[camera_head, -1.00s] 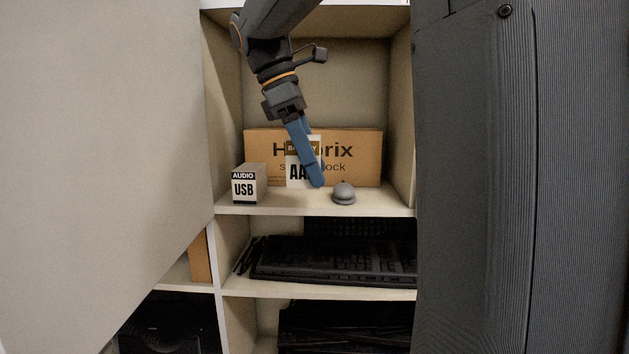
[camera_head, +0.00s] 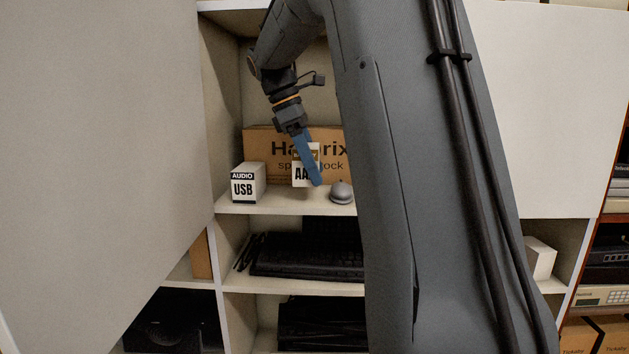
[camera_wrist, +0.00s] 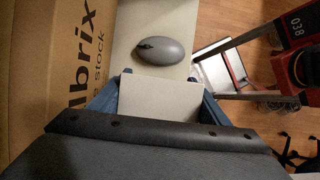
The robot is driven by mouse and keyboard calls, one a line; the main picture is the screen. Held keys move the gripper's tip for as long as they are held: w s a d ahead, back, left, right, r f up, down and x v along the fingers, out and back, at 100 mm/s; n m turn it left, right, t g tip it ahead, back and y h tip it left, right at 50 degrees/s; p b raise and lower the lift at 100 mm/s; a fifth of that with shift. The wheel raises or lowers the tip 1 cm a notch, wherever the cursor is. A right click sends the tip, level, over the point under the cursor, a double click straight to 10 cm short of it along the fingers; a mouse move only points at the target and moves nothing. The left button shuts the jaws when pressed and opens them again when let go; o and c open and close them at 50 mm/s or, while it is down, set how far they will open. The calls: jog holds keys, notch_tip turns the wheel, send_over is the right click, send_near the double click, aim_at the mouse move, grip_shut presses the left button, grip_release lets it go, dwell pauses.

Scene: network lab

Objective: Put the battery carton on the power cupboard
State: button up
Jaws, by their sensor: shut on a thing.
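The battery carton (camera_head: 300,174), a small white box with "AA" on its front, is held at the shelf in the head view. My gripper (camera_head: 316,180) has blue fingers, one in front of the carton and partly hiding it. In the wrist view my gripper (camera_wrist: 160,82) is shut on the carton (camera_wrist: 158,100), whose plain pale face fills the space between the fingers. I cannot tell whether the carton touches the shelf. I cannot pick out the power cupboard by any label.
A large brown box (camera_head: 265,142) stands behind the carton. An "AUDIO USB" box (camera_head: 247,184) is to the left, and a grey mouse-like object (camera_head: 341,191) to the right. Keyboards (camera_head: 305,262) lie on the shelf below. A white panel (camera_head: 100,150) covers the left.

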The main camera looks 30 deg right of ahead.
notch_tip(320, 180, down, 3)
jog(key=shift+f, duration=0.1)
jog(key=shift+w+f+p, duration=0.15)
jog(key=shift+f+p, duration=0.15)
jog(key=shift+p, duration=0.1)
jog(key=shift+d+f, duration=0.1)
jog(key=o, duration=1.2)
jog(key=v, duration=0.7)
jog(key=shift+r+b, duration=0.35)
